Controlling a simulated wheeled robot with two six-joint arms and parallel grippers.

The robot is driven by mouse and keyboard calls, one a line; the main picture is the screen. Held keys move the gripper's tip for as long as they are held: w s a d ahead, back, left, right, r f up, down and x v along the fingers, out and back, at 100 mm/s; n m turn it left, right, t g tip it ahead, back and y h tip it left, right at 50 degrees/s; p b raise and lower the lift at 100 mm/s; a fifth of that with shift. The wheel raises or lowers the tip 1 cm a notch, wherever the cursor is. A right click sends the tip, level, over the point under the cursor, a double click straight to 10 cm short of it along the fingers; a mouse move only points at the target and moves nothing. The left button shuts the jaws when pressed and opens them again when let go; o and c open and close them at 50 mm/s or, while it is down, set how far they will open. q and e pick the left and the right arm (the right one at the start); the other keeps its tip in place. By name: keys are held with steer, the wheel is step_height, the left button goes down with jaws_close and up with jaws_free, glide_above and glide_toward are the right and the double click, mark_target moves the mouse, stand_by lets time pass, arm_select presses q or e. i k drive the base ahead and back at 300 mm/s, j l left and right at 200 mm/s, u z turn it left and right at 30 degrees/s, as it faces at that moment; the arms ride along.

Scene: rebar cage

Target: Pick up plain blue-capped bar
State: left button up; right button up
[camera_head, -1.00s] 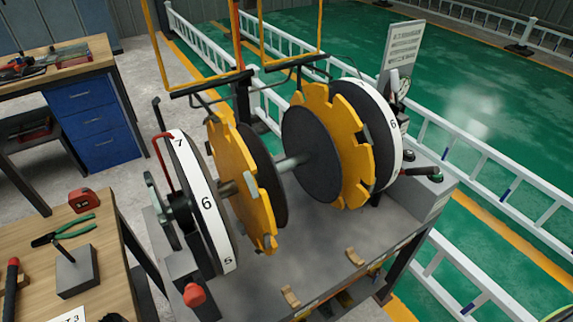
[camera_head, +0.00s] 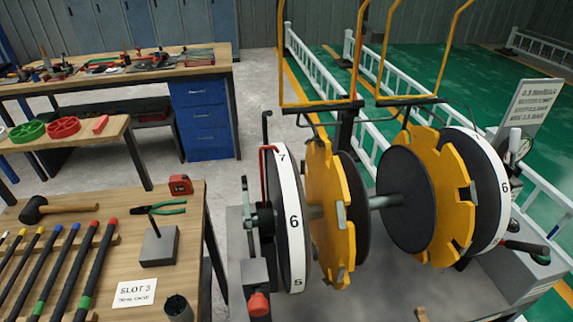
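Several dark bars with coloured caps lie side by side on the wooden table at the lower left. Two have blue caps. The left blue-capped bar (camera_head: 38,267) shows no coloured band along its visible length. The right blue-capped bar (camera_head: 57,268) seems to have a green band near its lower end. Yellow-capped bars lie to their left and red-capped bars (camera_head: 99,268) to their right. The near ends of some bars are cut off by the picture edge. Neither of my grippers is in view.
A hammer (camera_head: 62,208), green pliers (camera_head: 160,208), a red tape measure (camera_head: 180,184), a block with a rod (camera_head: 159,246), a "SLOT 3" card (camera_head: 135,293) and a dark cup (camera_head: 178,307) share the table. The reel machine (camera_head: 330,210) stands right.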

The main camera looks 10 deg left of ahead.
mark_target(14, 313)
steer(key=u, duration=2.05)
steer(key=j, duration=1)
steer(key=i+u, duration=0.05)
